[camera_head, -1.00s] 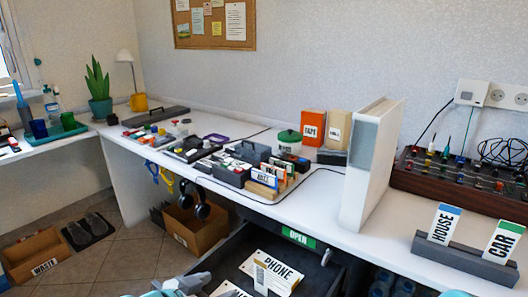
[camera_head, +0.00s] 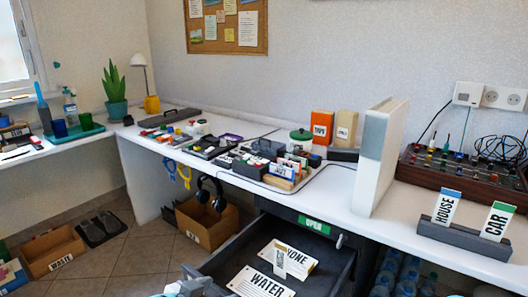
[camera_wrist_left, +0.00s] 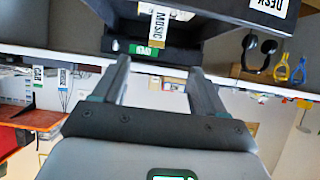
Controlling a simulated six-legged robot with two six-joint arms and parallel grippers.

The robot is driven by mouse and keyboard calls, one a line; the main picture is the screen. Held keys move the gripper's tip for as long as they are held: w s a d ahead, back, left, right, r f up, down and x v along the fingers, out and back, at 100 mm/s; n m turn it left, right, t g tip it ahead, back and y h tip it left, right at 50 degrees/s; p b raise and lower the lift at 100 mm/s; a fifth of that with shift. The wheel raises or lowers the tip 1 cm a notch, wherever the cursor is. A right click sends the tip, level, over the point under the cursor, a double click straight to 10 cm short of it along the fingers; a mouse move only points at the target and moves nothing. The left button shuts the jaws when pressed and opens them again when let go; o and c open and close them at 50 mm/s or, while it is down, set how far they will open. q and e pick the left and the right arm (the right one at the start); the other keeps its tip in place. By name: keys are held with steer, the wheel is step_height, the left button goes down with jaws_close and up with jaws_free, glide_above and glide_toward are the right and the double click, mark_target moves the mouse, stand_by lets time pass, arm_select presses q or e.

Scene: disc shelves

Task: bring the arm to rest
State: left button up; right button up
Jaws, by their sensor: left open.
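My left gripper (camera_wrist_left: 160,88) shows in the left wrist view with its two fingers apart and nothing between them. In the head view only a small grey part of my left arm shows at the bottom edge. Beyond the fingers in the wrist view, which looks upside down, is the open drawer with a MUSIC card (camera_wrist_left: 158,27) and a green label (camera_wrist_left: 146,49). In the head view the open drawer (camera_head: 338,262) holds a PHONE plate (camera_head: 300,257), a WATER plate (camera_head: 258,284) and a small upright card (camera_head: 279,263). My right gripper is not in view.
The white desk (camera_head: 330,200) carries a large white binder (camera_head: 377,165), a grey holder (camera_head: 465,238) with HOUSE and CAR cards, and a wooden card rack (camera_head: 290,182). A cardboard box (camera_head: 207,226) with headphones and a WASTE box (camera_head: 52,253) stand low at the left.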

arm_select(q)
steer(key=s+f+n+g+y, duration=0.1)
steer(key=s+f+n+g, duration=0.15)
steer(key=f, duration=0.65)
steer(key=s+f+n+g, duration=0.15)
steer(key=s+f, duration=0.25)
steer(key=f, duration=0.6)
steer(key=s+a+f+n+g+y, duration=0.1)
steer(key=s+f+n+g, duration=0.2)
steer(key=s+f, duration=0.45)
steer(key=s+a+f+n+g+y, duration=0.1)
steer(key=s+f+n+g, duration=0.3)
steer(key=s, duration=0.6)
step_height(320, 180, up, 25)
steer(key=m+t+p, duration=0.1)
steer(key=p, duration=2.4)
steer(key=shift+d+m, duration=0.25)
steer(key=shift+m, duration=0.15)
steer(key=shift+f, duration=0.2)
